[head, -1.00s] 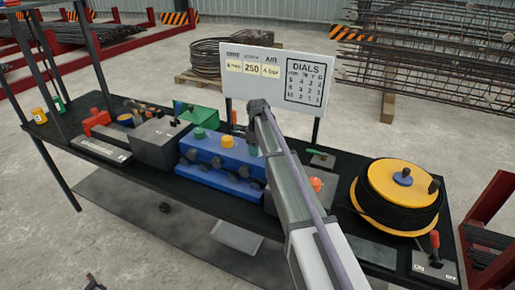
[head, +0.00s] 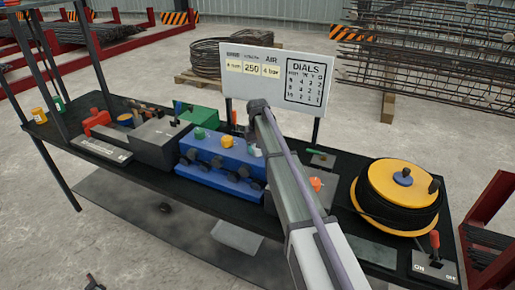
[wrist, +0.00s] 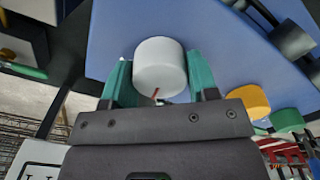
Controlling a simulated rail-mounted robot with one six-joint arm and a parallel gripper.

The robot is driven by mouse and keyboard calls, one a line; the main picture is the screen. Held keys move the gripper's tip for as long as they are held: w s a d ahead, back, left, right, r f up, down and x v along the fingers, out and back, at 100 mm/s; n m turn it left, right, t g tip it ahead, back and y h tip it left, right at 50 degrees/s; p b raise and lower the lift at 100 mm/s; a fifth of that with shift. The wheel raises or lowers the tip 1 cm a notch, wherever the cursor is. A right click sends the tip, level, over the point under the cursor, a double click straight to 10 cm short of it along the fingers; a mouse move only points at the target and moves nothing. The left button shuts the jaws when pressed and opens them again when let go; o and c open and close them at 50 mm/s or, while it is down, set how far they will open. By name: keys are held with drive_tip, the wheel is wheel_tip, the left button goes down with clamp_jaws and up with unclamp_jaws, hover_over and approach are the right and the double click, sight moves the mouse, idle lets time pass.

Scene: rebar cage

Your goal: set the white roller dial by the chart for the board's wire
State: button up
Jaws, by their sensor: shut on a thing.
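The blue machine (head: 222,165) stands mid-bench with a green dial (head: 199,133), a yellow dial (head: 227,141) and the white roller dial (head: 255,150) on its top. In the wrist view the white dial (wrist: 160,62) sits between the teal fingers of my gripper (wrist: 160,80), which is shut on its sides. A thin red mark shows at the dial's lower edge. The white board (head: 276,78) behind the bench carries the wire, stretch and air cards and the DIALS chart (head: 305,83). The card for stretch reads 250; the wire figure is too small to read surely.
The yellow-topped coil reel (head: 400,190) stands at the right, with an ON/OFF lever box (head: 433,262) in front of it. A grey box (head: 160,142) is left of the blue machine. In the wrist view the yellow dial (wrist: 250,102) and green dial (wrist: 287,120) are close beside my gripper.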

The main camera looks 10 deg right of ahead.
drive_tip(key=m, duration=0.3)
drive_tip(key=shift+m, duration=2.2)
drive_tip(key=o, duration=0.9)
wheel_tip(320, 180, up, 11)
drive_tip(key=p, duration=1)
drive_tip(key=shift+f+p, duration=0.1)
drive_tip(key=shift+p, duration=0.3)
